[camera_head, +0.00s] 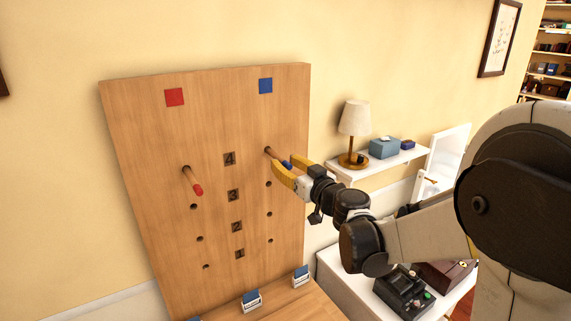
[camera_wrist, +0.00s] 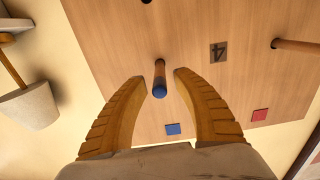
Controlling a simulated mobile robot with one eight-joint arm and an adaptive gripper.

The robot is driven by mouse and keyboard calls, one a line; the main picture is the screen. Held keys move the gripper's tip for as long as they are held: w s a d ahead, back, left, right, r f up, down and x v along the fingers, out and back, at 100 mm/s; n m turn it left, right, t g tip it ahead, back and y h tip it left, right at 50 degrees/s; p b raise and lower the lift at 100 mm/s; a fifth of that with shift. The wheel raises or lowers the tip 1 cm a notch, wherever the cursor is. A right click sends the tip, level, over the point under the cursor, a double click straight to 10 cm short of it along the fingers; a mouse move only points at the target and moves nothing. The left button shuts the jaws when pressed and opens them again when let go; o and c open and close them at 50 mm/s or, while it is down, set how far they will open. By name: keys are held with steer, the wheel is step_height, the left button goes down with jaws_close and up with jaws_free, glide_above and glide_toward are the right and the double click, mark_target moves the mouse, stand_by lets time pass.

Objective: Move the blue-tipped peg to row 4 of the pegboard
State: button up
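The wooden pegboard (camera_head: 150,130) stands against the wall, with number plates 4 to 1 from top to bottom down its middle. The blue-tipped peg (camera_wrist: 160,74) sits in the right column under the blue square, in the top hole level with plate 4 (camera_head: 229,158). It sticks out of the board; its blue tip (camera_head: 286,163) shows between my fingers. My gripper (camera_head: 283,161) is open, its yellow fingers on either side of the peg. In the wrist view, gaps show between both fingers (camera_wrist: 161,80) and the peg.
A red-tipped peg (camera_head: 193,181) sticks out of the left column, also at row 4. Empty holes lie below both pegs. A shelf with a lamp (camera_head: 355,130) and a blue tissue box (camera_head: 384,148) is to the right. Small blue-and-white blocks (camera_head: 252,300) stand at the board's foot.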

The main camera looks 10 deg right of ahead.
steer(key=v, duration=1.1)
steer(key=shift+s, duration=0.35)
steer(key=shift+d+r, duration=0.1)
steer(key=shift+d, duration=0.1)
